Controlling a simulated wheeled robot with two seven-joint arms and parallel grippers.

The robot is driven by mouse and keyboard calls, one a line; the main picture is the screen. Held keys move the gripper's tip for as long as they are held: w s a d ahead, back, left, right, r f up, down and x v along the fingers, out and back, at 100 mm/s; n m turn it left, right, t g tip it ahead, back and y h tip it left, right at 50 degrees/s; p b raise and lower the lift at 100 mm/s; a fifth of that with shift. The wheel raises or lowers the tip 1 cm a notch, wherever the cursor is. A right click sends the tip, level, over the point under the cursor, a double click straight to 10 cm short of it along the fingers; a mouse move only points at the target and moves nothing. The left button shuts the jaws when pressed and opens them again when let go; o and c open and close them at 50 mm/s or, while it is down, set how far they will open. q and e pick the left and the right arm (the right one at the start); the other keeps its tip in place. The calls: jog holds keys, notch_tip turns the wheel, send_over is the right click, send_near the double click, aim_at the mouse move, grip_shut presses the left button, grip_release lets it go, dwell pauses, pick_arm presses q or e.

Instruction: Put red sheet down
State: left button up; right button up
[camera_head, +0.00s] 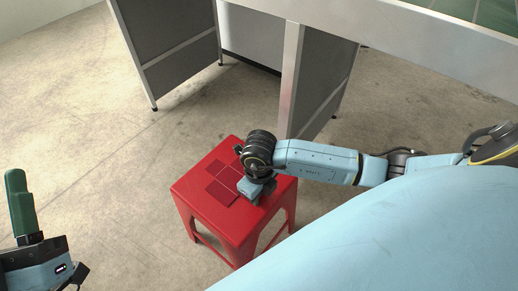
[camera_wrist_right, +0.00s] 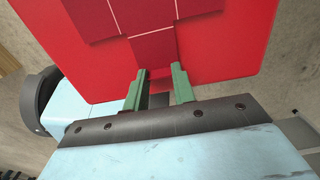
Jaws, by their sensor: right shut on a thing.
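The red sheet (camera_head: 222,192) is a flat, dark red, cross-like shape with thin pale lines, at the top of the brighter red stool (camera_head: 205,172). In the right wrist view the sheet (camera_wrist_right: 153,46) reaches toward me between the green fingertips. My right gripper (camera_wrist_right: 160,72) is shut on its near edge. In the head view the right wrist hides part of the sheet and the fingertips. I cannot tell whether the whole sheet touches the stool. My left gripper (camera_head: 20,205) is at the lower left, away from the stool, with one green finger clearly showing.
Grey panels in metal frames (camera_head: 170,50) stand behind the stool, with a metal post (camera_head: 291,80) close behind it. A metal beam (camera_head: 400,32) runs across the upper right. The concrete floor (camera_head: 100,160) left of the stool is clear.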

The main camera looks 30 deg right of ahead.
jog(key=shift+f, duration=0.15)
jog(key=o, duration=0.9)
jog(key=shift+o, duration=0.2)
